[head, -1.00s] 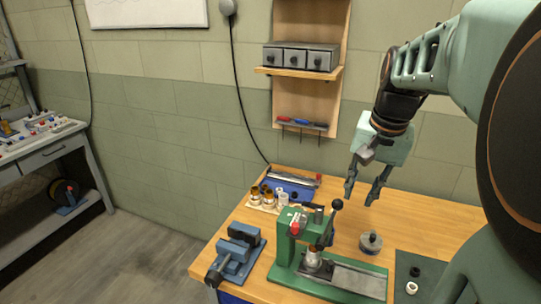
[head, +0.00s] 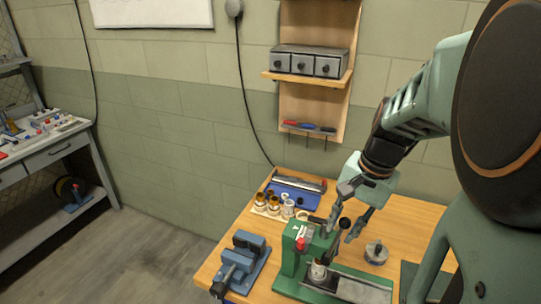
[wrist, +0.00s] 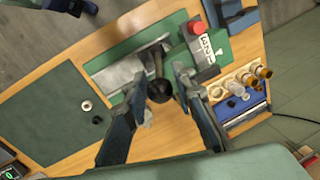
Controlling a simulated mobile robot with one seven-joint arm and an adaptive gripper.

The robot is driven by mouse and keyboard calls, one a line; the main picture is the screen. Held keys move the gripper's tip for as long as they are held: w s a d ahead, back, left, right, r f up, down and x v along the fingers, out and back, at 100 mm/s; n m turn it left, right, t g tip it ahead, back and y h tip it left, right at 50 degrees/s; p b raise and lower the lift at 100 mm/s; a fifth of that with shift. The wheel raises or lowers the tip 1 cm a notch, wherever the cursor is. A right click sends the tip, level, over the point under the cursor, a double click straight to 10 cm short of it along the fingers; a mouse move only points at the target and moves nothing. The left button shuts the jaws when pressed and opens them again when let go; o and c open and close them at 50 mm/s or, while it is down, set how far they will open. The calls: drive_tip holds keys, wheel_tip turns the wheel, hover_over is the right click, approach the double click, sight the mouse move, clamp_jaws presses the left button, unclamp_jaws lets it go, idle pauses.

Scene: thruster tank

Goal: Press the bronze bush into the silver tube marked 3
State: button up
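My gripper (head: 348,222) is open, with its fingers pointing down around the black ball knob (head: 344,223) of the press lever. In the wrist view, the knob (wrist: 160,91) shows between my spread fingers (wrist: 158,98), and I cannot tell whether either touches it. The green arbor press (head: 303,248) stands at the table's front. A small silver tube (head: 318,271) stands upright under its ram, with what may be a bronze rim at its top. Its number cannot be read, and how far any bush sits in it cannot be told.
A rack of bronze-topped and pale cylinders (head: 274,207) stands behind the press, beside a blue tray (head: 297,194). A blue vise (head: 240,262) is left of the press. A round metal piece (head: 376,254) stands to its right. A green mat (wrist: 45,115) holds a white ring (wrist: 87,106).

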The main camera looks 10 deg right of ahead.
sight(334, 242)
drive_tip(key=shift+w+a+f+b, duration=0.15)
drive_tip(key=shift+f+b, duration=0.45)
drive_tip(key=shift+f, duration=0.4)
drive_tip(key=shift+w+a+f+b, duration=0.15)
drive_tip(key=shift+f+b, duration=0.4)
drive_tip(key=shift+f, duration=0.45)
drive_tip(key=shift+c, duration=0.4)
clamp_jaws()
drive_tip(key=shift+w+d+r, duration=0.1)
drive_tip(key=shift+r, duration=0.05)
